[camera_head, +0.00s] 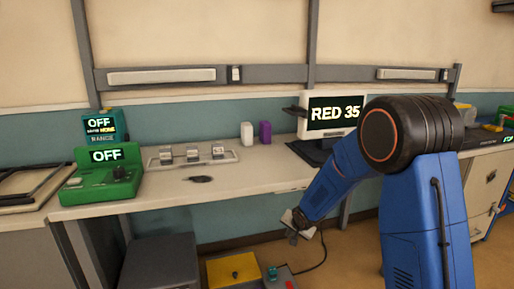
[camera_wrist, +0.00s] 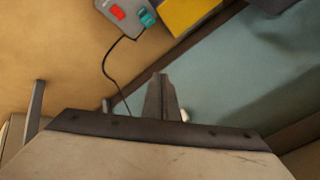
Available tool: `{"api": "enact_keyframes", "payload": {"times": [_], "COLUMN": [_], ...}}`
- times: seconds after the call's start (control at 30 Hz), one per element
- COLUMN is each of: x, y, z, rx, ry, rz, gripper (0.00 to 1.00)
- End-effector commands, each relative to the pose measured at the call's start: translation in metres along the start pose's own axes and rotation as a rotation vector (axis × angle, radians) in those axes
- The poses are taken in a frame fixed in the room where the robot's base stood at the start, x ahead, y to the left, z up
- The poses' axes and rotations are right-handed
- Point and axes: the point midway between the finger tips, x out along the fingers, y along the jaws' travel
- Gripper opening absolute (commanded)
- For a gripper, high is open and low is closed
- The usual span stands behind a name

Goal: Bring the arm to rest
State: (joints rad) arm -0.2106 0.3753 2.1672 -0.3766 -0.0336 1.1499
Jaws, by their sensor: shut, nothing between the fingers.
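My arm is in the right half of the head view. It bends down to the left, and my gripper (camera_head: 293,238) hangs low in front of the bench's front edge, below its top. In the wrist view my gripper (camera_wrist: 160,80) shows as narrow dark fingers close together at the centre. It is shut and holds nothing. The fingers appear apart from the things around them.
The bench (camera_head: 240,180) carries a green device (camera_head: 103,178) reading OFF and a monitor (camera_head: 332,113) reading RED 35. Below stand a yellow box (camera_head: 234,270) and a grey box with a red button (camera_wrist: 118,12), with a cable nearby. Open floor lies beside them.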

Motion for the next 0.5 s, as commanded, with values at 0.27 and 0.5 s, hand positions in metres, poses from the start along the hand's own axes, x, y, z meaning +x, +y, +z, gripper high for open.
{"api": "enact_keyframes", "payload": {"times": [0.27, 0.5], "x": [-0.096, -0.173], "y": [0.025, 0.052], "z": [-0.021, -0.024], "rx": [-0.088, -0.162], "ry": [0.03, 0.033], "rz": [0.065, 0.117], "gripper": [0.0, 0.0]}}
